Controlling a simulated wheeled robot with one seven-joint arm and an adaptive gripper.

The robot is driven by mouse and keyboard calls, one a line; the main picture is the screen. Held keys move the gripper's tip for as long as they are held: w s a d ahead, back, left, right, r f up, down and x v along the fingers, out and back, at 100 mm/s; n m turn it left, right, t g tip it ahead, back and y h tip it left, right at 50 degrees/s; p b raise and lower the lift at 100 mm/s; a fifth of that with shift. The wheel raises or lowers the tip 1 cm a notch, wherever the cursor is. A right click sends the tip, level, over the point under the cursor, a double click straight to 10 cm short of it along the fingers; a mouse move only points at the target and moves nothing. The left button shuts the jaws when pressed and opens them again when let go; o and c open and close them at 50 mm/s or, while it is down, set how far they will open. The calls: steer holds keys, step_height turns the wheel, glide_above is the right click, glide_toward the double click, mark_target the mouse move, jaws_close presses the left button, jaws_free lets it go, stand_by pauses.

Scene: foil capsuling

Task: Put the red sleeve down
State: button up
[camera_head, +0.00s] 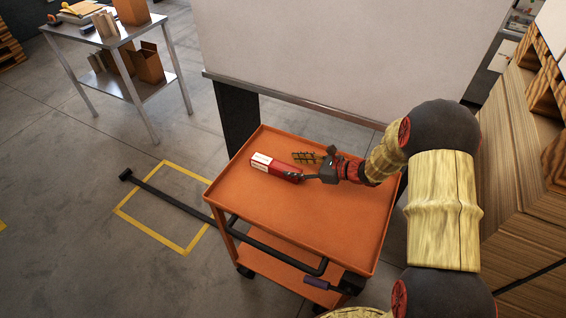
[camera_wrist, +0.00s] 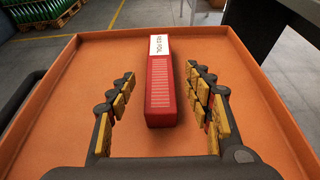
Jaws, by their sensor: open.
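The red sleeve (camera_head: 277,168) is a long red box with a white label at its far end. It lies flat on the orange cart's top tray (camera_head: 290,215), toward the back left of the tray. In the wrist view the sleeve (camera_wrist: 161,85) lies between the two fingers of my gripper (camera_wrist: 160,100), with a gap on each side. My gripper (camera_head: 308,168) is open, low over the tray at the sleeve's near end. The sleeve's near end is partly covered by a finger in the head view.
A raised rim (camera_head: 225,165) runs around the tray. A large white panel (camera_head: 340,55) stands behind the cart. A metal table (camera_head: 100,36) with boxes is at the upper left. Wooden crates (camera_head: 525,120) stand at the right. The tray's front part is clear.

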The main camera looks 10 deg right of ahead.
steer(key=shift+p+v, duration=0.35)
steer(key=shift+v, duration=1.55)
steer(key=s+a+r+n+g+h, duration=0.1)
steer(key=s+a+r+n+g, duration=0.2)
steer(key=s+r+n, duration=0.35)
steer(key=s+a+r+n+g+h, duration=0.2)
steer(key=s+a+r+n, duration=0.1)
steer(key=s+r+n, duration=0.4)
steer(key=s+d+r+n+t+h, duration=0.1)
steer(key=s+d+r+n+h, duration=0.3)
steer(key=s, duration=0.5)
steer(key=s+d+r+n+t+h, duration=0.2)
steer(key=s+d+r+n+h, duration=0.2)
steer(key=s, duration=0.6)
step_height(320, 180, up, 3)
steer(key=d+n, duration=0.2)
steer(key=n, duration=0.1)
